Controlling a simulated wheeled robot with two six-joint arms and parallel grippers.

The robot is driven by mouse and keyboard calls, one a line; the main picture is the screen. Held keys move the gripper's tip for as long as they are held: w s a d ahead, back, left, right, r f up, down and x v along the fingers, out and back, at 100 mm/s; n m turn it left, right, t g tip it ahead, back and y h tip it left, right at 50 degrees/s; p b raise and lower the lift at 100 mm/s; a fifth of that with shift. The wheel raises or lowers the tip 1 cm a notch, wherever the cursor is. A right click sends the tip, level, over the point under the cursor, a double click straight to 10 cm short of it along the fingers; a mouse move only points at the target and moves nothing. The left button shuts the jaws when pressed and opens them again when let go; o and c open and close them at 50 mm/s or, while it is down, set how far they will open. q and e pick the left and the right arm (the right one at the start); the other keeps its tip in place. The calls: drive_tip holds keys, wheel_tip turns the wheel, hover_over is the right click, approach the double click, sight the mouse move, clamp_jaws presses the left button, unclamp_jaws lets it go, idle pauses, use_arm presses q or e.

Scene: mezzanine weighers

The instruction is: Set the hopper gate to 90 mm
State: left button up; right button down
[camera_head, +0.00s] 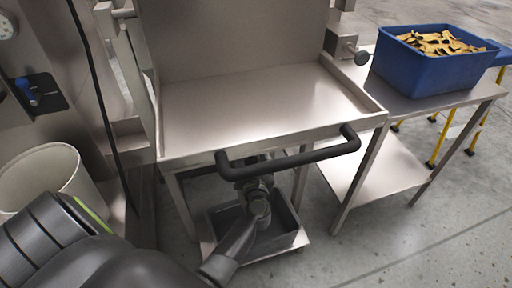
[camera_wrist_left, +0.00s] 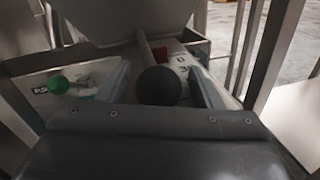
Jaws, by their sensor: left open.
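In the left wrist view, a round black knob (camera_wrist_left: 158,86) shows between the two spread fingers of my left gripper (camera_wrist_left: 160,84). Whether the fingers touch it cannot be told. Behind the knob, a white plate (camera_wrist_left: 184,68) carries dark figures, partly hidden, and a red part (camera_wrist_left: 160,54) sits beside it. The gate setting cannot be read. In the head view, my left gripper (camera_head: 252,178) is open under the front of the steel hopper tray (camera_head: 240,150), partly behind its black handle bar (camera_head: 300,156). My right gripper is not in view.
A green knob (camera_wrist_left: 58,84) shows left in the wrist view. A grey bin (camera_head: 286,240) stands below the tray. A steel side table (camera_head: 440,98) holds a blue crate (camera_head: 425,74) of tan pieces. A cream bucket (camera_head: 50,178) stands left. Floor is clear at front right.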

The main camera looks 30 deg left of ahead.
use_arm(q)
drive_tip(key=shift+w+a, duration=0.25)
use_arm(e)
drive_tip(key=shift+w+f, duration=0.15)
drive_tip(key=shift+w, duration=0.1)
use_arm(q)
drive_tip(key=shift+r, duration=0.1)
drive_tip(key=shift+c, duration=0.3)
